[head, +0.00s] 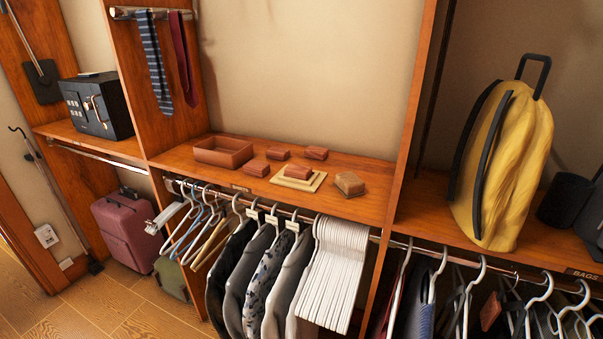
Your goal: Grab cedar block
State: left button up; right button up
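Several small brown blocks that look like cedar blocks are on the middle wooden shelf. A reddish block (298,172) rests on a pale tan square tray (279,180). I cannot see either of my grippers.
The shelf (380,205) has upright partitions on both sides. Clothes (270,275) and white hangers (335,260) hang below it. Ties (155,62) hang above its left end. A black case (97,105) stands left, a yellow bag (505,165) right.

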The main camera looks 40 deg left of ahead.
aim_at(304, 172)
jog(key=j+z, duration=0.25)
jog(key=j, duration=0.2)
jog(key=k+j+z, duration=0.25)
jog(key=j, duration=0.2)
jog(key=j+z, duration=0.25)
jog(key=j, duration=0.2)
jog(key=k+j+z, duration=0.15)
jog(key=j+z, duration=0.15)
jog(key=j, duration=0.1)
